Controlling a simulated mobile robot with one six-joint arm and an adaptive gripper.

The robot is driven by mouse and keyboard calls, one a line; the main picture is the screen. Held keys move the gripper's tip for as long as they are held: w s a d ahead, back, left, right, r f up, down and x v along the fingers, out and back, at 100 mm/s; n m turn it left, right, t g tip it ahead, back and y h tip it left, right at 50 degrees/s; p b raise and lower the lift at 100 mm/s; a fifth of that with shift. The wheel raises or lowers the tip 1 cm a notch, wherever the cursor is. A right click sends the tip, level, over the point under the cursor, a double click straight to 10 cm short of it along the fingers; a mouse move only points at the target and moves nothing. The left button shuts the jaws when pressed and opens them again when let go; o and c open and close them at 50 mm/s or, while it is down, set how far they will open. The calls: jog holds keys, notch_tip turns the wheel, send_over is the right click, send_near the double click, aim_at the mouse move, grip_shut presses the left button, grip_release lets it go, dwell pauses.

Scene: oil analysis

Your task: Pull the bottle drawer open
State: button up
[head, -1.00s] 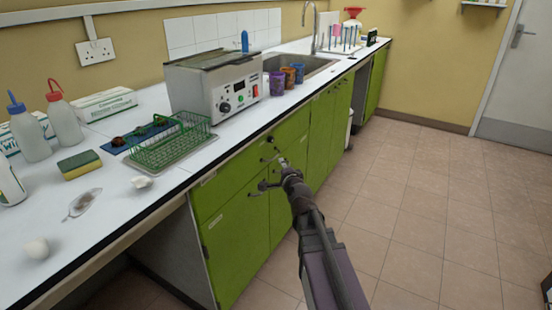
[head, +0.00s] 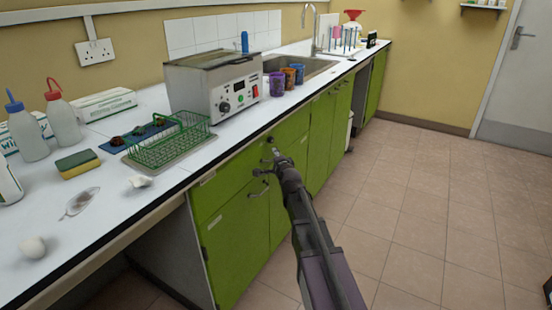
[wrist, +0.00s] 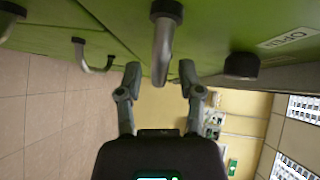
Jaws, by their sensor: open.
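The bottle drawer appears to be the green drawer front (head: 230,190) under the counter; I cannot tell for certain which front it is. My gripper (head: 277,154) is close to the green fronts, near a dark handle (head: 258,188). In the wrist view my gripper (wrist: 160,73) is open, with one finger on each side of a grey bar handle (wrist: 163,45). The handle's lower end reaches between the fingertips, with gaps on both sides. The green front (wrist: 225,20) lies just beyond. My arm hides part of the cabinet in the head view.
The white counter (head: 105,210) above holds a green wire rack (head: 165,145), a grey bath unit (head: 215,85), bottles and cups. Another handle (wrist: 90,62) and a round dark knob (wrist: 241,66) flank the gripper in the wrist view. The tiled floor (head: 430,215) at right is clear.

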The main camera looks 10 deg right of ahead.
grip_shut()
